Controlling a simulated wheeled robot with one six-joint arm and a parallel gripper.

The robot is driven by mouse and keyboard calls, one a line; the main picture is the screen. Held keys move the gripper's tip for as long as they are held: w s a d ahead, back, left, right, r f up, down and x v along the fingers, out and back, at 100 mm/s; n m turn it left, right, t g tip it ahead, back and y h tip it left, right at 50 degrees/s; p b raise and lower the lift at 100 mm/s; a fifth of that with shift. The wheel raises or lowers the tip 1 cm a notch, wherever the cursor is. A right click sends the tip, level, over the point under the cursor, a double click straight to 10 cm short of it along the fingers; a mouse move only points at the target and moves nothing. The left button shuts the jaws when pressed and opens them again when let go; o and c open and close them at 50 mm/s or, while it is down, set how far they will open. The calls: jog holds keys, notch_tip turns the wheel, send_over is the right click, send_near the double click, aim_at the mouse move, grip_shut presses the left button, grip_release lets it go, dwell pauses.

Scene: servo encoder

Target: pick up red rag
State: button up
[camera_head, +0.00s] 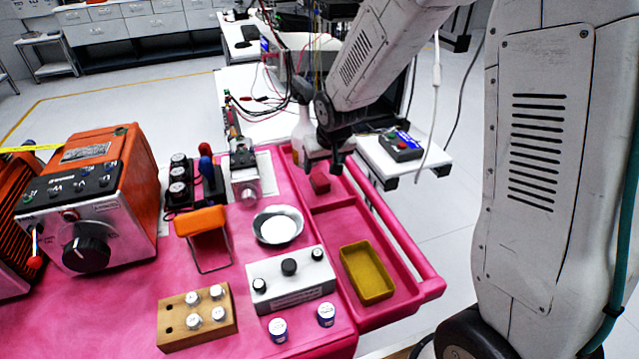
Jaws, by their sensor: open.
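A small dark red folded piece, which looks like the red rag (320,183), lies in the far compartment of the pink tray section on the right of the cart. My gripper (324,163) is over that compartment, its fingers pointing down. It is open, with the red rag just below and slightly left of its fingertips in the picture. Whether the fingers touch the rag cannot be told from this angle.
A yellow tray (382,285) sits in the near compartment. Left of the pink rail (395,235) stand a metal bowl (278,230), a grey knob box (290,281), a wooden block (196,322) and an orange machine (95,200).

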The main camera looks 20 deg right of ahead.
aim_at(319, 179)
jog(key=x, duration=0.7)
jog(key=shift+w+d+f, duration=0.1)
jog(key=shift+w, duration=0.1)
jog(key=c, duration=1.1)
